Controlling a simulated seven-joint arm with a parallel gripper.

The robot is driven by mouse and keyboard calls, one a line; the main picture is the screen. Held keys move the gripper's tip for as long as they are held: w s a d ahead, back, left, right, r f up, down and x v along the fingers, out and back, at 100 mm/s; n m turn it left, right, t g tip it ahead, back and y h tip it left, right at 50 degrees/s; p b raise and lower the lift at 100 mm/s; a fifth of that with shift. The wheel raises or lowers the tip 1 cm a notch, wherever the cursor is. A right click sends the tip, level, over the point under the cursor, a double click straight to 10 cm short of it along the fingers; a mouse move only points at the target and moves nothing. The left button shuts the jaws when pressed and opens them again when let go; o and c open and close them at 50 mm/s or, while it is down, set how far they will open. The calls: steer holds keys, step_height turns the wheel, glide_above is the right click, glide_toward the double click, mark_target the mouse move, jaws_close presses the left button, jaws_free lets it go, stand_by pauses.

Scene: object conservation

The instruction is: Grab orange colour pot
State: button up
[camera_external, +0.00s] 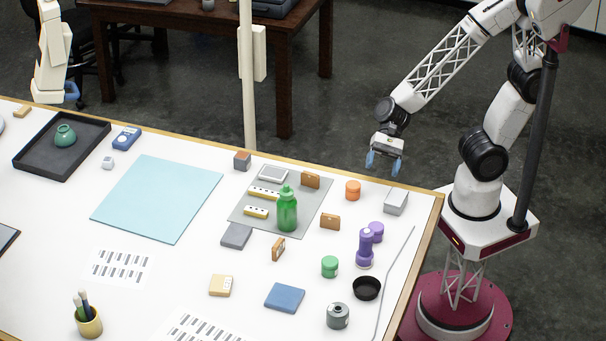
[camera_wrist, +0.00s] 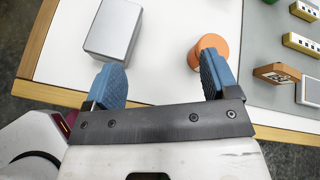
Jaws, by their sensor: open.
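The orange pot (camera_external: 353,190) is a small round container on the white table near its right back edge. In the wrist view the orange pot (camera_wrist: 208,48) is beyond my right blue fingertip, which covers part of it. My gripper (camera_external: 384,162) is above and behind the pot, near the table's back edge. In the wrist view my gripper (camera_wrist: 160,84) has its two blue fingers spread wide apart, with nothing between them.
A grey box (camera_external: 396,202) stands right of the pot, and also shows in the wrist view (camera_wrist: 113,30). A brown card-like block (camera_external: 310,180) lies left of it. A purple bottle (camera_external: 365,248), green bottle (camera_external: 287,210) and black bowl (camera_external: 367,288) stand further forward.

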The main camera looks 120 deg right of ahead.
mark_target(357, 182)
steer(key=w+d+f+m+t, duration=0.1)
steer(key=m, duration=0.1)
steer(key=w+d+f+m+t+h, duration=0.1)
steer(key=w+d+m, duration=0.1)
steer(key=m, duration=0.1)
steer(key=w+d+f+m+t, duration=0.1)
steer(key=m, duration=0.1)
steer(key=shift+w+d+f, duration=0.15)
steer(key=shift+d+f, duration=0.05)
steer(key=shift+d, duration=0.1)
steer(key=shift+h, duration=0.3)
steer(key=shift+x, duration=1.35)
steer(key=shift+a, duration=0.1)
steer(key=shift+x, duration=2.5)
steer(key=shift+a+r, duration=0.15)
steer(key=shift+r, duration=0.05)
steer(key=c, duration=1)
steer(key=shift+c, duration=0.2)
